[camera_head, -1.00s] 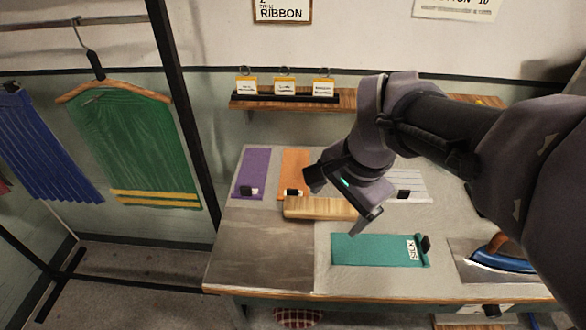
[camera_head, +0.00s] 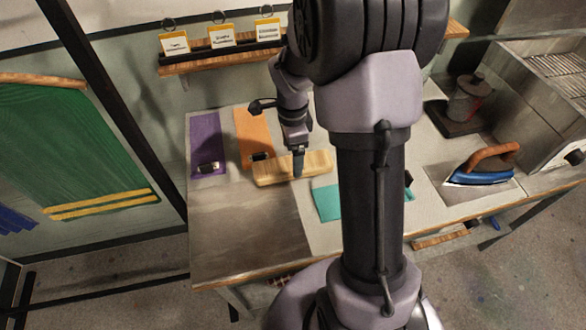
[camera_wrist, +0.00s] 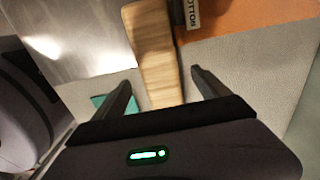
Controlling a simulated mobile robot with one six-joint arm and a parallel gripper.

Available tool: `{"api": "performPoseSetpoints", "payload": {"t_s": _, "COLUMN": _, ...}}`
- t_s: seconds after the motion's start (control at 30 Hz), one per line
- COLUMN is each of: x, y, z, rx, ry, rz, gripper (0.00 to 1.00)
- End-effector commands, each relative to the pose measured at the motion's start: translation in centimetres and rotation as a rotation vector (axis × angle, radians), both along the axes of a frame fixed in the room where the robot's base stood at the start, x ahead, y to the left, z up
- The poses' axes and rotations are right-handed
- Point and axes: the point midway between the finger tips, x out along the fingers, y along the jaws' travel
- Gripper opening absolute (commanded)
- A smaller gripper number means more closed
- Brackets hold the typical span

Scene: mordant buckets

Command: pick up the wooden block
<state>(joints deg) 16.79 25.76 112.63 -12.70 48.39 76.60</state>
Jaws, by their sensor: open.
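The wooden block (camera_head: 270,170) is a long, pale, grained bar lying on the worktable (camera_head: 240,265), in front of the orange cloth. In the wrist view the block (camera_wrist: 152,48) runs from the top edge down to between my fingers. My gripper (camera_head: 298,172) is over the block, pointing down, in the head view. In the wrist view my gripper (camera_wrist: 162,80) is open, with one dark finger on each side of the block's near part. I cannot tell the exact height of the fingertips above the table. The block's lowest part is hidden behind my gripper body.
A purple cloth (camera_head: 205,140) and an orange cloth (camera_head: 251,130) lie behind the block. A teal cloth (camera_head: 327,203) is partly hidden by my arm. A blue iron (camera_head: 482,168) stands at right. A shelf with cards (camera_head: 235,38) is above. The table's front left is clear.

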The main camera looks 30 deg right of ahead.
Motion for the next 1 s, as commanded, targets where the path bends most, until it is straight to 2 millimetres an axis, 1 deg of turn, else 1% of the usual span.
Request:
{"api": "performPoseSetpoints", "payload": {"t_s": 0.03, "x": -0.2, "y": -0.1, "z": -1.4, "rx": 0.001, "ry": 0.003, "rz": -0.001, "gripper": 0.85}}
{"api": "performPoseSetpoints", "payload": {"t_s": 0.1, "x": -0.3, "y": -0.2, "z": -3.0, "rx": 0.001, "ry": 0.003, "rz": 0.000, "gripper": 0.85}}
{"api": "performPoseSetpoints", "payload": {"t_s": 0.17, "x": -0.3, "y": -0.2, "z": -4.0, "rx": 0.002, "ry": 0.003, "rz": -0.001, "gripper": 0.85}}
{"api": "performPoseSetpoints", "payload": {"t_s": 0.23, "x": -0.2, "y": -0.2, "z": -4.3, "rx": 0.000, "ry": 0.001, "rz": -0.001, "gripper": 0.85}}
{"api": "performPoseSetpoints", "payload": {"t_s": 0.37, "x": -0.2, "y": -0.2, "z": -4.1, "rx": 0.000, "ry": 0.000, "rz": -0.001, "gripper": 0.85}}
{"api": "performPoseSetpoints", "payload": {"t_s": 0.4, "x": -0.2, "y": -0.2, "z": -4.0, "rx": 0.000, "ry": 0.000, "rz": -0.001, "gripper": 0.82}}
{"api": "performPoseSetpoints", "payload": {"t_s": 0.47, "x": -0.2, "y": -0.2, "z": -4.0, "rx": 0.000, "ry": 0.000, "rz": -0.001, "gripper": 0.70}}
{"api": "performPoseSetpoints", "payload": {"t_s": 0.5, "x": -0.2, "y": -0.2, "z": -4.0, "rx": 0.000, "ry": 0.000, "rz": -0.001, "gripper": 0.62}}
{"api": "performPoseSetpoints", "payload": {"t_s": 0.57, "x": -0.2, "y": -0.2, "z": -4.0, "rx": 0.000, "ry": 0.000, "rz": -0.001, "gripper": 0.50}}
{"api": "performPoseSetpoints", "payload": {"t_s": 0.7, "x": -0.3, "y": -0.2, "z": -4.0, "rx": 0.000, "ry": 0.000, "rz": -0.001, "gripper": 0.23}}
{"api": "performPoseSetpoints", "payload": {"t_s": 0.77, "x": -0.3, "y": -0.2, "z": -4.0, "rx": 0.000, "ry": 0.000, "rz": -0.001, "gripper": 0.11}}
{"api": "performPoseSetpoints", "payload": {"t_s": 0.8, "x": -0.3, "y": -0.2, "z": -4.0, "rx": 0.000, "ry": 0.000, "rz": -0.001, "gripper": 0.03}}
{"api": "performPoseSetpoints", "payload": {"t_s": 0.83, "x": -0.3, "y": -0.2, "z": -4.0, "rx": 0.000, "ry": 0.000, "rz": -0.001, "gripper": 0.00}}
{"api": "performPoseSetpoints", "payload": {"t_s": 1.0, "x": -0.2, "y": -0.2, "z": -4.0, "rx": 0.000, "ry": 0.000, "rz": -0.001, "gripper": 0.00}}
